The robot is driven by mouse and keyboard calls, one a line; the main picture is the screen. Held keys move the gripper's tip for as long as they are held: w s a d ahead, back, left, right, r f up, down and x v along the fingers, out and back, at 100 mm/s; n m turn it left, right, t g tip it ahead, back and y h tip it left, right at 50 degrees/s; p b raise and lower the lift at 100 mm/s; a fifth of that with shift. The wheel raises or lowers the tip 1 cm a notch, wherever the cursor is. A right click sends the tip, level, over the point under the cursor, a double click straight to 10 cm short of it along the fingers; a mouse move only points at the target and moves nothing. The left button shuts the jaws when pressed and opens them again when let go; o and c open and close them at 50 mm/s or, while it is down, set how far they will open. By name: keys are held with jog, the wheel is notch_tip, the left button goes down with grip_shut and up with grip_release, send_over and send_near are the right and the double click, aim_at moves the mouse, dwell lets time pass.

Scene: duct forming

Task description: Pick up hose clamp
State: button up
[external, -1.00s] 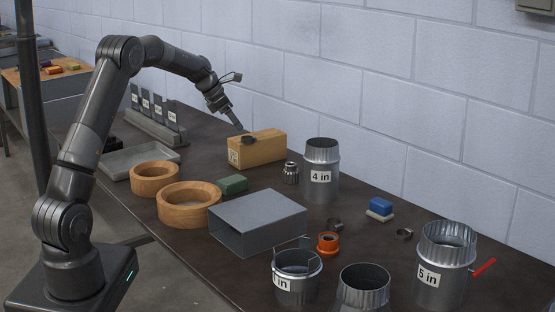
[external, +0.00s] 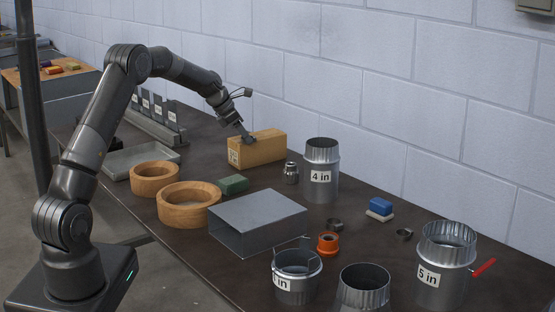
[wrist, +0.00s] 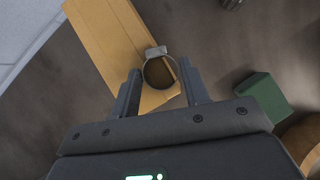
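A hose clamp (wrist: 158,52), a thin metal ring with a small screw housing, lies on the wooden block (wrist: 104,36) in the wrist view. The block also shows in the external view (external: 265,152), near the wall. My gripper (wrist: 162,84) is open, with one finger on each side of the clamp's near part. Nothing is gripped. In the external view my gripper (external: 247,138) points down at the block's top and largely hides the clamp. I cannot tell whether the fingers touch the block.
A green block (external: 233,185) and wooden rings (external: 188,206) are in front of the wooden block. A small metal fitting (external: 291,173) and the 4 in duct collar (external: 321,172) stand to its right. Other small rings (external: 404,234) lie farther right. The wall is close behind.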

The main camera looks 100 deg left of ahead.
jog(key=c, duration=0.7)
jog(key=shift+o, duration=0.2)
jog(key=shift+r, duration=0.65)
notch_tip(320, 180, up, 2)
jog(key=shift+r, duration=0.2)
jog(key=w+d+r, duration=0.6)
jog(key=d+r, duration=0.1)
jog(key=d, duration=0.2)
jog(key=n+g+y, duration=0.2)
jog(key=n, duration=0.2)
send_over(244, 142)
jog(key=f, duration=0.6)
jog(key=shift+d+f, duration=0.2)
jog(key=shift+d, duration=0.05)
jog(key=shift+f, duration=2.05)
